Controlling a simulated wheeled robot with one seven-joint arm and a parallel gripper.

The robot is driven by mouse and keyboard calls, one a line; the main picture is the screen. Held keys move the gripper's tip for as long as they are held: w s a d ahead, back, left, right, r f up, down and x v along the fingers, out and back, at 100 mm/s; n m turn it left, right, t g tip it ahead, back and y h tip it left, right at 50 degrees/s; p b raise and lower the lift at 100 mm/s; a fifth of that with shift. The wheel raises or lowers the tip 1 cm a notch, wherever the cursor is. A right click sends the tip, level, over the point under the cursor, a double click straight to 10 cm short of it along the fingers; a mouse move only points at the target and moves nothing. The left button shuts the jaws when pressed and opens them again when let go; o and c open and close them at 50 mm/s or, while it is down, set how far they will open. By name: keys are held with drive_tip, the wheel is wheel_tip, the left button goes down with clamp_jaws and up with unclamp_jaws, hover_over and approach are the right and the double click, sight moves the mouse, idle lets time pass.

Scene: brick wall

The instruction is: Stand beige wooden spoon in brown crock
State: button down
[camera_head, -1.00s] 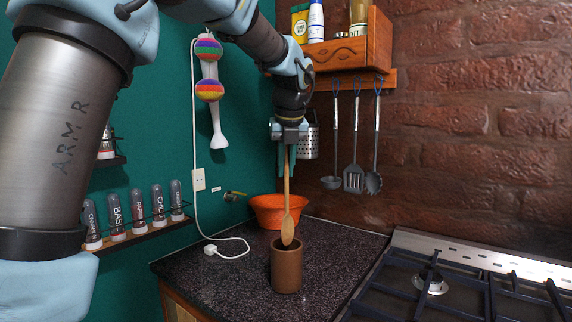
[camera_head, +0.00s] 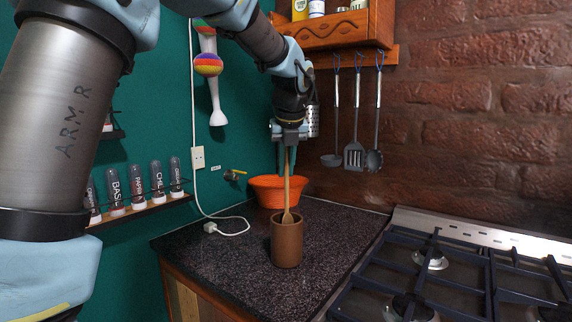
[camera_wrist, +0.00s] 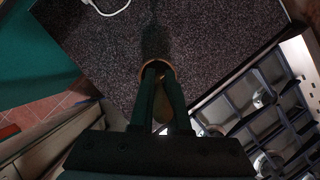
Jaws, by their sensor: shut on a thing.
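The beige wooden spoon (camera_head: 287,190) hangs upright, handle up and bowl down, below my gripper (camera_head: 287,171). My gripper is shut on the upper handle. The brown crock (camera_head: 287,246) stands upright on the dark counter directly below. The spoon's bowl is at the crock's mouth, its lower part hidden behind the front rim. In the wrist view, the fingers of my gripper (camera_wrist: 160,78) reach toward the crock's rim (camera_wrist: 153,66), covering much of it. Whether the spoon touches the crock's inside cannot be told.
An orange bowl (camera_head: 268,190) stands behind the crock. A white cable (camera_head: 232,222) lies on the counter to the left. The gas hob (camera_head: 450,270) is at the right. Utensils (camera_head: 354,150) hang on the brick wall. The speckled counter (camera_head: 335,235) is clear around the crock.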

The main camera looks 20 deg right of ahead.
drive_tip(key=shift+f, duration=0.1)
drive_tip(key=c, duration=0.8)
unclamp_jaws()
drive_tip(key=p+v, duration=0.8)
drive_tip(key=v, duration=0.3)
drive_tip(key=shift+f, duration=0.1)
